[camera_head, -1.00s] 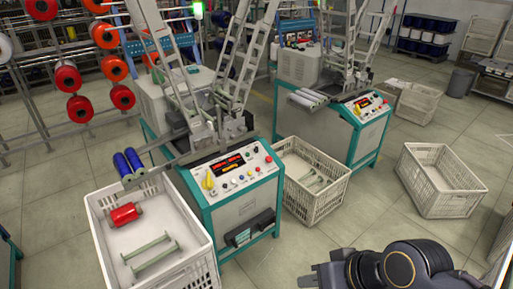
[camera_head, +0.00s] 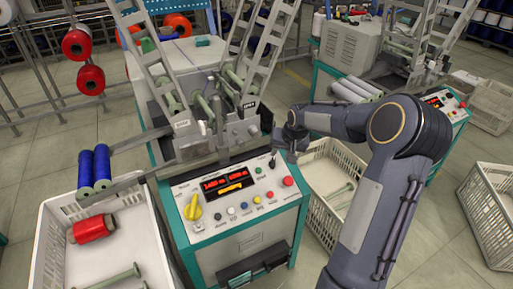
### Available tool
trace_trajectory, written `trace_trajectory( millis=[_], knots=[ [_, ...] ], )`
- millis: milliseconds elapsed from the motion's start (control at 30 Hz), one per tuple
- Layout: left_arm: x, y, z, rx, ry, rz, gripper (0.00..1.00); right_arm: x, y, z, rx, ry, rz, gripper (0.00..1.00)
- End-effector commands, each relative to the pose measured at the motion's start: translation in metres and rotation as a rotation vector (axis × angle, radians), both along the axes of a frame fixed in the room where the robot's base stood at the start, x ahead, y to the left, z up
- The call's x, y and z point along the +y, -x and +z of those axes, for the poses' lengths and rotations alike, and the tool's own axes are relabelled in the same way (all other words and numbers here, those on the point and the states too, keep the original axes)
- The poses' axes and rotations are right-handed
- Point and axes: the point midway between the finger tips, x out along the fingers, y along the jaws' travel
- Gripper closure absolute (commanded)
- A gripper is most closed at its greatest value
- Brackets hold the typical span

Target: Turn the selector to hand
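The control panel (camera_head: 236,193) of the front winding machine has a red-digit display (camera_head: 227,184). A large yellow rotary knob (camera_head: 192,207) stands at its left end. A small black knob or lever (camera_head: 272,162) stands at its upper right, above a red button (camera_head: 288,181). The labels are too small to read, so I cannot tell which control is the selector. My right gripper (camera_head: 285,149) is just beyond the panel's upper right corner, close to the black knob. Its fingers are small and dark, and their opening is unclear. My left gripper is not in view.
A white crate (camera_head: 50,215) with a red bobbin (camera_head: 93,229) stands left of the machine. Two blue bobbins (camera_head: 94,169) rest on a rail above it. Another crate (camera_head: 313,210) stands to the right, partly behind my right arm. A second machine (camera_head: 345,55) is behind.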

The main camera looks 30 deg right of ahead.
Motion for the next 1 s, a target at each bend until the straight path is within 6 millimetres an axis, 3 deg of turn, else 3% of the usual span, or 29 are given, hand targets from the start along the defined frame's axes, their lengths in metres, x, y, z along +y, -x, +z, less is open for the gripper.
trace_trajectory(
  millis=[100, 600, 1000],
  knots=[
    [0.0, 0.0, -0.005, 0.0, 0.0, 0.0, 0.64, -0.011, -0.006, -0.016, -0.001, -0.004, -0.02, 0.67],
    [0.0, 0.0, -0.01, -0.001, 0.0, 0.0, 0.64, -0.014, -0.035, -0.077, 0.0, -0.006, -0.02, 0.67],
    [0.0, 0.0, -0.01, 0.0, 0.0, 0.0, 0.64, -0.014, -0.039, -0.085, -0.001, -0.004, -0.02, 0.67]
  ],
)
